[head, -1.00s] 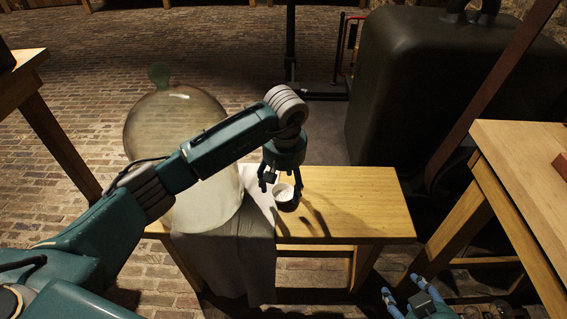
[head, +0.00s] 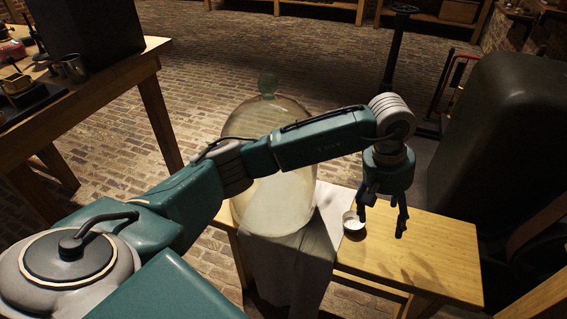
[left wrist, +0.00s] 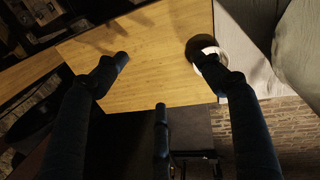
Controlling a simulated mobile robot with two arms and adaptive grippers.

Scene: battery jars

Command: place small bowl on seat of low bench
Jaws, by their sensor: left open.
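The small bowl (head: 354,226), dark outside and pale inside, rests upright on the seat of the low wooden bench (head: 430,252), by the edge of a grey cloth. My left gripper (head: 383,218) is open and empty, pointing down over the seat just right of the bowl. In the left wrist view the open fingers of the left gripper (left wrist: 157,58) spread over bare wood of the bench (left wrist: 160,80). There the bowl (left wrist: 211,54) is partly hidden behind the right finger; I cannot tell whether they touch. My right gripper is out of view.
A large glass jar (head: 273,190) stands on the cloth (head: 290,265) at the bench's left. A big dark container (head: 500,140) stands behind the bench at right. A table (head: 150,75) is at left. The bench's right half is clear.

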